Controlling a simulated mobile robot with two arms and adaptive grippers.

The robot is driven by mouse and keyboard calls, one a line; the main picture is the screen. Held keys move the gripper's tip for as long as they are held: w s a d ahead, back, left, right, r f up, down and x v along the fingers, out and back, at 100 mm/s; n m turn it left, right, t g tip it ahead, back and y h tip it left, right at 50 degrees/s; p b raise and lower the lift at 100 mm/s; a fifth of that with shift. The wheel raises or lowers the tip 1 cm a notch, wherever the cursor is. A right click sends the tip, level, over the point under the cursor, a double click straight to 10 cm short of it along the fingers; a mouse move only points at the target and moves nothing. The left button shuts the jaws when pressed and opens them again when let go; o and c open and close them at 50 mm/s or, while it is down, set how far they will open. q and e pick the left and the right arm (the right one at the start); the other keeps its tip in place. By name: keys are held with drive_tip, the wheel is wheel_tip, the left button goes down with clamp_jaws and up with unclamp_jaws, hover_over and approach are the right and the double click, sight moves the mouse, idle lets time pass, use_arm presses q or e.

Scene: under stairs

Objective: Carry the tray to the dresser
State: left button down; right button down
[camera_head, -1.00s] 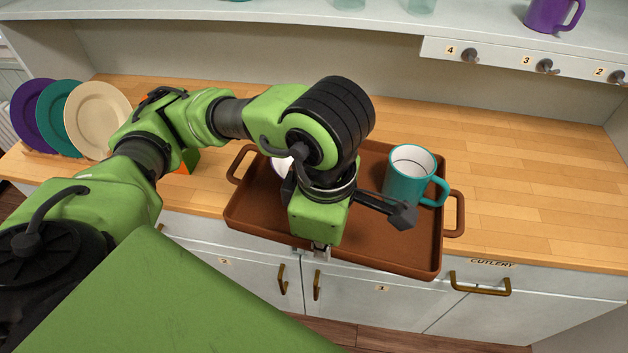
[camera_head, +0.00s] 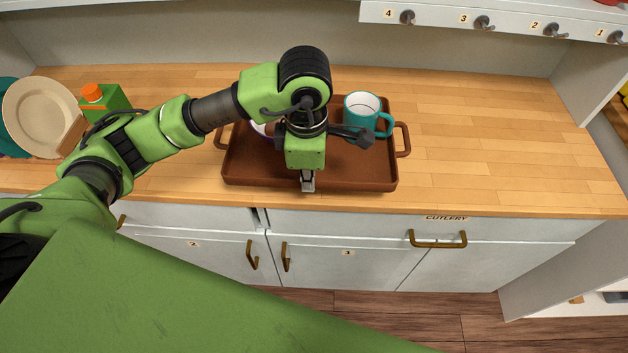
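The brown tray (camera_head: 350,174) is over the wooden top of the white dresser (camera_head: 500,150), near its front edge, and looks level. A teal mug (camera_head: 362,112) stands upright at its back right. A white and purple item (camera_head: 259,128) at its back left is mostly hidden by my arm. My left gripper (camera_head: 308,184) points down at the middle of the tray's front rim, with a pale fingertip in front of it. It appears shut on that rim; the other finger is hidden. My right gripper is out of view.
Plates (camera_head: 45,117) stand in a rack at the left, beside a green carton (camera_head: 105,101) with an orange cap. Numbered hooks (camera_head: 484,22) hang under the shelf above. A cutlery drawer handle (camera_head: 437,241) juts out at the front.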

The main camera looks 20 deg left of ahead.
sight(314, 196)
use_arm(q)
drive_tip(key=w+f, duration=0.3)
drive_tip(key=shift+d+p, duration=0.2)
drive_tip(key=shift+p, duration=0.15)
wheel_tip(314, 196, down, 2)
drive_tip(key=shift+p, duration=0.7)
drive_tip(key=shift+f, duration=0.55)
drive_tip(key=shift+f, duration=0.15)
drive_tip(key=c, duration=2.3)
unclamp_jaws()
drive_tip(key=shift+s, duration=0.1)
